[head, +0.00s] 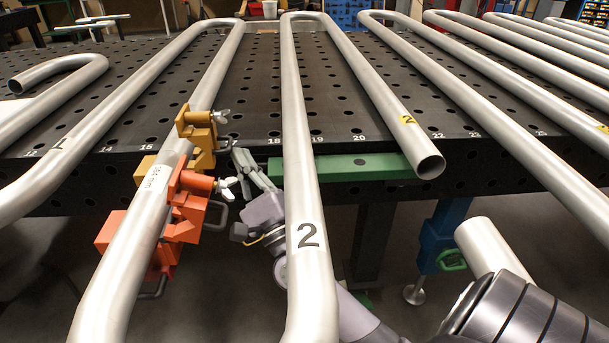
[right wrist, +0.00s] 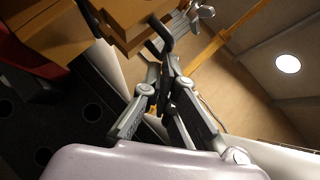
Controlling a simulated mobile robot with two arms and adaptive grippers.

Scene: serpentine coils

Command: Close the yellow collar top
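The yellow collar (head: 200,130) sits around the slanted silver tube left of centre, at the table's front edge. It has a grey wing nut on its right side. In the right wrist view the yellow collar (right wrist: 120,18) fills the top, with a dark bent handle hanging below it. My right gripper (head: 243,160) is just right of and below the collar, pointing up and left. My left gripper is not in view.
An orange collar (head: 185,205) with its own wing nut is on the same tube, just below. A tube marked 2 (head: 308,235) passes over my right arm. A green bar (head: 350,168) lies along the front edge of the black perforated table (head: 260,90).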

